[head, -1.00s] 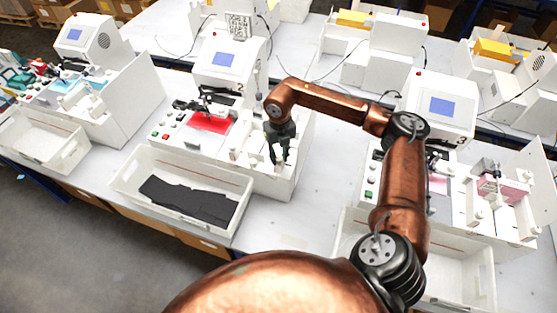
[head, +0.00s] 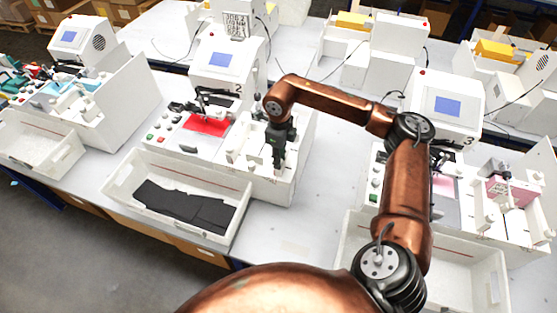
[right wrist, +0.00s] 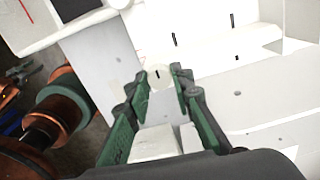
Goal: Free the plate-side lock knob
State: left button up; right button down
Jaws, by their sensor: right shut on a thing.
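Station 2 (head: 222,66) is a white plotter with a screen and a red sheet (head: 205,125) on its bed. My right gripper (head: 278,163) reaches down over the white fixture at the right side of this station. In the right wrist view, a round white knob (right wrist: 158,76) with a dark slot mark sits between the tips of the green-and-black fingers. The right gripper is shut on this knob. In the head view the knob is hidden by the fingers. White blocks (right wrist: 153,143) show between the fingers, nearer the wrist camera. My left gripper is not in view.
A white tray (head: 118,180) with dark sheets (head: 185,205) stands in front of station 2. Station 3 (head: 443,105) stands to the right with a pink block (head: 508,190), and another station (head: 78,38) to the left. Bare table (head: 325,165) lies right of the gripper.

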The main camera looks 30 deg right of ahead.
jog(key=shift+w+r+n, duration=0.1)
jog(key=shift+n, duration=0.3)
jog(key=c, duration=1.7)
grip_release()
notch_tip(320, 180, up, 12)
